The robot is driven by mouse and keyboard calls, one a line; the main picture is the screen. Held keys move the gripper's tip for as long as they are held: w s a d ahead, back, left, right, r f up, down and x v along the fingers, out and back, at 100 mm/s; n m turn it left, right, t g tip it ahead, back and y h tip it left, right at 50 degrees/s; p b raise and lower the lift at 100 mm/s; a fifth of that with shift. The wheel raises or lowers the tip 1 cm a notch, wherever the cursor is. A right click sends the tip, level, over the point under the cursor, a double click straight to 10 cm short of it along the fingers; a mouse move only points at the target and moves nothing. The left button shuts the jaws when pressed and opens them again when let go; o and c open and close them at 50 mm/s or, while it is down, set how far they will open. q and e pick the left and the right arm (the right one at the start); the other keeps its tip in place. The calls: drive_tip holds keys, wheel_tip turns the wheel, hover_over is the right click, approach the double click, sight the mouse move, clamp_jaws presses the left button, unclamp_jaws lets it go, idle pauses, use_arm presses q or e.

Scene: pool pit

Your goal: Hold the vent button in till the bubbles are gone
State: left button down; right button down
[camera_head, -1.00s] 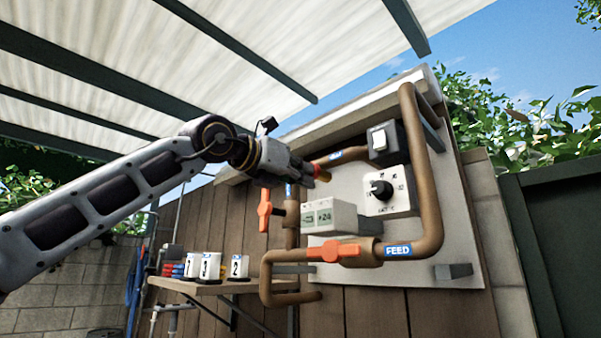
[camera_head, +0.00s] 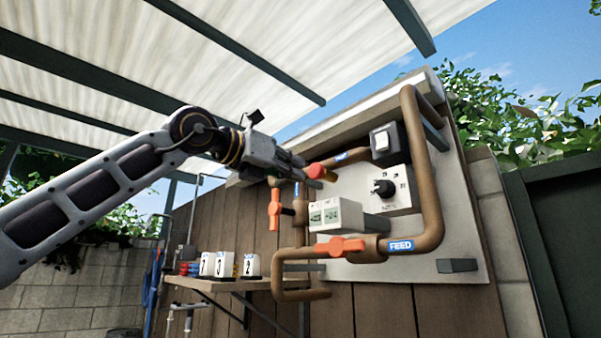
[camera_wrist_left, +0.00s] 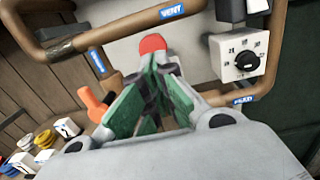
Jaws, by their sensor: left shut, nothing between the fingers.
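The red vent button (camera_head: 316,171) sits on the upper brown pipe near a blue label in the head view. It also shows in the left wrist view (camera_wrist_left: 152,43), just beyond my fingertips. My left gripper (camera_head: 303,171) is shut and empty, its tips right by the button. I cannot tell whether they touch it or whether the button is pressed in. In the wrist view the gripper's green-padded fingers (camera_wrist_left: 152,95) point at the button. No bubbles can be made out. My right gripper is not in view.
Orange valve handles (camera_head: 340,247) stick out from the brown pipes. A display box (camera_head: 336,215), a dial box (camera_head: 385,189) and a switch (camera_head: 384,142) are close by on the pale board. White numbered containers (camera_head: 228,264) stand on a shelf at lower left.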

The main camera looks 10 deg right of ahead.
use_arm(q)
drive_tip(key=b+v, duration=0.2)
drive_tip(key=v, duration=0.6)
drive_tip(key=shift+a+b, duration=0.3)
drive_tip(key=shift+b, duration=0.05)
drive_tip(key=shift+w+d+f, duration=0.1)
drive_tip(key=shift+f, duration=0.05)
